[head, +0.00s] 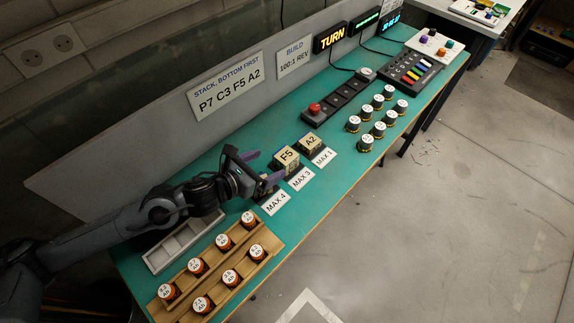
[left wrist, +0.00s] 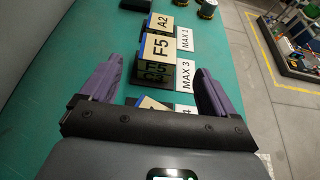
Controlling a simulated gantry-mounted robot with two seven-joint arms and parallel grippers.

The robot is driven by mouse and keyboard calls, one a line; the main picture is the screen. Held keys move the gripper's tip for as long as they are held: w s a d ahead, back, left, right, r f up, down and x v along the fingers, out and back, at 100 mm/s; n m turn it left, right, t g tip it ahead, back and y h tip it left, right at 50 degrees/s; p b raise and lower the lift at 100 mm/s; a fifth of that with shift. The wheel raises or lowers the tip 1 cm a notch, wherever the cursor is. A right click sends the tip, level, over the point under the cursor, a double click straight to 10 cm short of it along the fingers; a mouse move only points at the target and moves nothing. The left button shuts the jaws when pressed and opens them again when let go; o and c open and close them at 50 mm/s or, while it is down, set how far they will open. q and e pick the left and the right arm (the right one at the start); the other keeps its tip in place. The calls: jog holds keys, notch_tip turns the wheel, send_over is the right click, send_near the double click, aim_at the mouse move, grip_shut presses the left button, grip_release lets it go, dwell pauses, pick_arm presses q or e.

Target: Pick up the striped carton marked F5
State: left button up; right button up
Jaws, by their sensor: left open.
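My left gripper (head: 263,168) is open and empty, just left of the F5 carton in the head view. Its purple fingers also show in the left wrist view (left wrist: 158,85). The fingers appear apart from the carton. My right gripper is not in view.
The A2 carton (head: 311,142) stands close beyond F5. Another carton (left wrist: 152,104) lies partly hidden under my left gripper. Cards MAX 4 (head: 276,203), MAX 3 (head: 301,179) and MAX 1 (head: 323,157) line the front. A wooden rack (head: 262,238) holds several orange-sided cylinders.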

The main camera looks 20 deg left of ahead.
aim_at(288, 152)
pick_arm(q)
jog(key=x, duration=0.4)
jog(key=shift+w+d, duration=0.25)
jog(key=shift+b+x, duration=0.5)
jog(key=shift+x, duration=2.7)
jog(key=shift+w+a, duration=0.1)
jog(key=shift+a, duration=0.05)
jog(key=c, duration=1.1)
jog(key=shift+r, duration=0.1)
